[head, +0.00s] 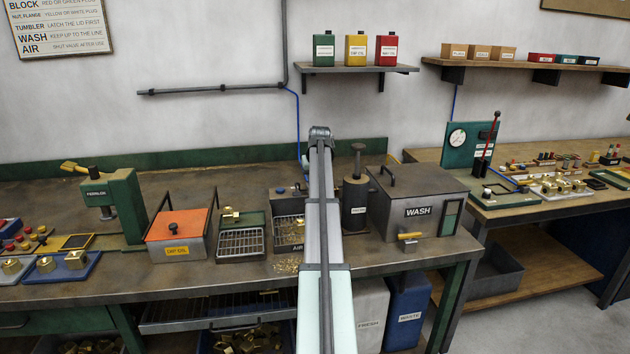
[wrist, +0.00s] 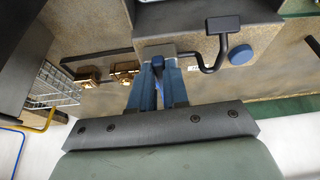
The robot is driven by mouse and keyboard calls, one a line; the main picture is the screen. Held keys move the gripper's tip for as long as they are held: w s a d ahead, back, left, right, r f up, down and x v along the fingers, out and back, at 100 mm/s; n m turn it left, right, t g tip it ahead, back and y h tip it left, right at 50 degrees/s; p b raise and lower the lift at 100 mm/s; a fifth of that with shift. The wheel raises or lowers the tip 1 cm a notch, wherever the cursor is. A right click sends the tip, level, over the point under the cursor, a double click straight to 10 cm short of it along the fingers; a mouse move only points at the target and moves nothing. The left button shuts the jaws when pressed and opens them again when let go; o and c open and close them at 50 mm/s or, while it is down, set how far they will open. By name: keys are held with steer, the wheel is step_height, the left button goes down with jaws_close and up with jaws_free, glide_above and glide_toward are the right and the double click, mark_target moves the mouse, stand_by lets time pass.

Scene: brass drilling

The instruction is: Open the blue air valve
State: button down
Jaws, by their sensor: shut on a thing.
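My gripper (wrist: 158,64) has its two blue fingers close together in the wrist view. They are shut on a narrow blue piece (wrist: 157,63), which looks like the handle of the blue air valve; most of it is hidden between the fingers. It sits at the edge of a grey-brown box (wrist: 190,46). A round blue knob (wrist: 240,54) and a bent black pipe (wrist: 213,58) are on the box to the right of the fingers. In the head view my arm covers the gripper and the valve at the AIR station (head: 287,226).
Brass parts (wrist: 124,71) lie left of the fingers in the wrist view. In the head view, the dark pump-like can (head: 355,199) and WASH tank (head: 418,205) stand right of my arm. A wire rack (head: 241,243) and orange-lidded box (head: 178,226) stand left.

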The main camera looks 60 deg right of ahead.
steer(key=shift+w+a+m, duration=0.1)
steer(key=shift+m, duration=0.3)
steer(key=c, duration=1.1)
jaws_free()
steer(key=v, duration=1.4)
steer(key=shift+a+f, duration=0.1)
